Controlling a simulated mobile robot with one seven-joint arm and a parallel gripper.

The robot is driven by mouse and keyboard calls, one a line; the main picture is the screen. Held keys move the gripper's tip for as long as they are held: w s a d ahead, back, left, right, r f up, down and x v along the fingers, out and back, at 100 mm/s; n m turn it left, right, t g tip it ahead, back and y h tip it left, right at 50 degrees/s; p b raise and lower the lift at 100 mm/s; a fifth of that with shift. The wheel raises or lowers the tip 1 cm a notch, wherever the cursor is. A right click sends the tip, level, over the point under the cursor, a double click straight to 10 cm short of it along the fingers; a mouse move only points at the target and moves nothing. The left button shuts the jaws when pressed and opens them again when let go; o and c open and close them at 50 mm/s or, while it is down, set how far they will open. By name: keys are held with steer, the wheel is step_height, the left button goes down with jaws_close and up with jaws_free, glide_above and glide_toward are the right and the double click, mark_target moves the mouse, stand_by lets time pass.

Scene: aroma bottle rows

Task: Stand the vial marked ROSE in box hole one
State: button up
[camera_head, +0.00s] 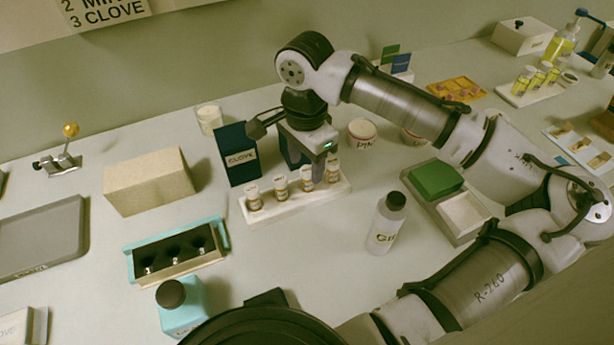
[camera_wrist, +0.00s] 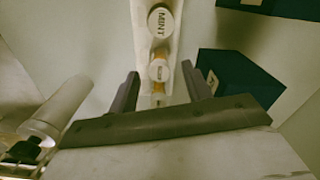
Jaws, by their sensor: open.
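Several small vials with white caps and amber bands stand in a row in a white rack (camera_head: 290,205). One cap in the wrist view reads MINT (camera_wrist: 161,22). The vial beside it (camera_wrist: 158,70) has a cap mark too small to read, so I cannot tell which vial is ROSE. My gripper (camera_head: 307,168) is open and points down over the right half of the row. In the wrist view its two fingers (camera_wrist: 161,92) are spread either side of the row, with nothing held. The teal-edged box (camera_head: 128,262) has three dark holes in a row, left of the rack.
A dark blue CLOVE box (camera_head: 238,155) stands behind the rack. A white bottle with a black cap (camera_head: 386,225) stands right of it, and a teal bottle (camera_head: 181,312) in front of the holed box. A tan block (camera_head: 148,182) lies behind that box. A wall sign (camera_head: 100,14) lists CLOVE as 3.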

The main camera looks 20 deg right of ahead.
mark_target(307, 182)
steer(key=shift+f, duration=1.35)
steer(key=c, duration=1.1)
steer(key=shift+o, duration=0.2)
